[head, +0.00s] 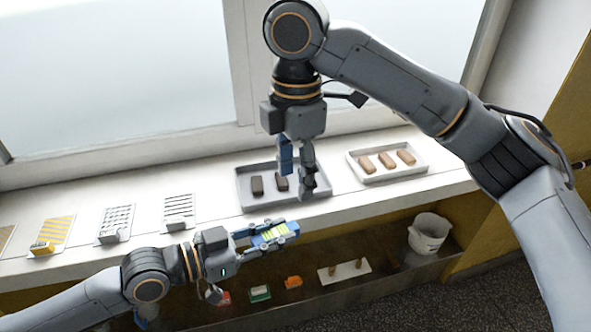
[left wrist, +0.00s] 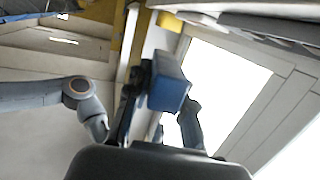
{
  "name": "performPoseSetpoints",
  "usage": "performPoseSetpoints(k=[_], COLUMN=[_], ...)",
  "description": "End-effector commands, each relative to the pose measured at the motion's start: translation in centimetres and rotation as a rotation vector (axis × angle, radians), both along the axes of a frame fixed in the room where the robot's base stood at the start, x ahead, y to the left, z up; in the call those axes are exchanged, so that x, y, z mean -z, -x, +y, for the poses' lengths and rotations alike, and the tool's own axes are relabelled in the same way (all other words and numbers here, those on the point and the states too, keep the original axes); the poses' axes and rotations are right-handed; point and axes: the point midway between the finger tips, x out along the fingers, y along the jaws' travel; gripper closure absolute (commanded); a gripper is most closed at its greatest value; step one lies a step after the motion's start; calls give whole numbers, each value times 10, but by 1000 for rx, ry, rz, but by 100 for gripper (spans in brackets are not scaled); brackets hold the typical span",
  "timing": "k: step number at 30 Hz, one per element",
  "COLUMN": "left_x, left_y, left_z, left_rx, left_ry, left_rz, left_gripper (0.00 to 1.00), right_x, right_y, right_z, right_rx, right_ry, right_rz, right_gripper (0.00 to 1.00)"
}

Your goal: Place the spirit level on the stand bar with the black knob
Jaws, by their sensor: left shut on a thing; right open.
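My left gripper (head: 268,236) is shut on a blue block with yellow-green stripes (head: 271,235), which looks like the spirit level. It holds the block in the air in front of the counter edge. In the left wrist view the block's plain blue end (left wrist: 170,84) shows between the fingers. My right gripper (head: 298,165) is open, pointing down over the grey tray with dark bars (head: 243,199). One of its fingers looks blue; I see nothing clearly held. I cannot make out a stand bar or a black knob in either view.
The white counter (head: 215,178) carries a tray of tan bars (head: 408,174) and several patterned sheets (head: 117,219) with small blocks. Below are an orange item (head: 293,282), a green-and-white item (head: 260,293), a white board with pegs (head: 343,272) and a white bucket (head: 429,233). A window stands behind.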

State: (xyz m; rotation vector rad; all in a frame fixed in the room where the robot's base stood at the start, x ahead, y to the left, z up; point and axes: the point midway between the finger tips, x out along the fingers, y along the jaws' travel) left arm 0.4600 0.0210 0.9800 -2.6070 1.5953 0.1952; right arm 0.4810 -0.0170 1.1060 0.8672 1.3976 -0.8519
Motion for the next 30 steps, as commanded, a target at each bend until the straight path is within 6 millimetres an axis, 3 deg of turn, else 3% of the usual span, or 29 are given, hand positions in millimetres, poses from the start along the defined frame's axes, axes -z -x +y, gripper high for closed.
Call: performPoseSetpoints(k=[5, 18, 24, 30], left_x=[0, 0, 0, 0], left_y=[0, 0, 0, 0], left_z=[0, 0, 0, 0], left_rx=[0, 0, 0, 0], left_ry=[1, 1, 1, 1], left_rz=[0, 0, 0, 0], left_gripper=[100, 100, 100, 100], right_x=[17, 96, 115, 120], right_y=[3, 3, 2, 2], right_z=[-1, -1, -1, -1], right_rx=[-13, -9, -9, -8], right_ry=[15, 12, 12, 10], right_rz=[7, 6, 5, 4], right_gripper=[50, 50, 50, 50])
